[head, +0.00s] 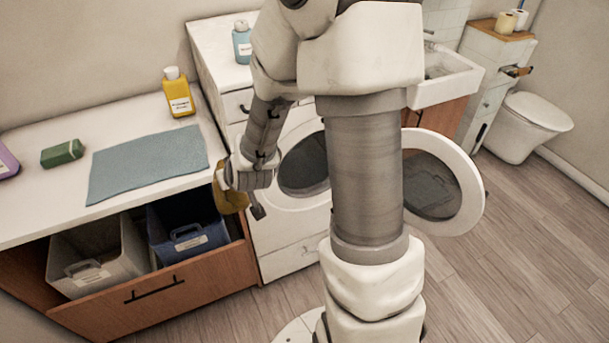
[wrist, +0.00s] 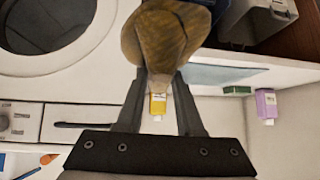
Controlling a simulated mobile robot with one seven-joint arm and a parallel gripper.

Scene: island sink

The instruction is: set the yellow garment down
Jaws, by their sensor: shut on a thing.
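The yellow garment (head: 231,197) is a bunched, mustard-coloured cloth. My gripper (head: 238,183) is shut on it, in front of the washer and beside the right end of the open drawer. In the wrist view the garment (wrist: 168,38) hangs from the fingertips of my gripper (wrist: 160,76), apart from the bins. In the head view much of the garment is hidden behind the gripper.
The open drawer (head: 160,299) holds a grey bin (head: 92,275) and a blue bin (head: 189,244). A blue-grey mat (head: 148,163) lies bare on the counter between a green block (head: 62,153) and a yellow bottle (head: 178,93). The washer door (head: 472,190) stands open.

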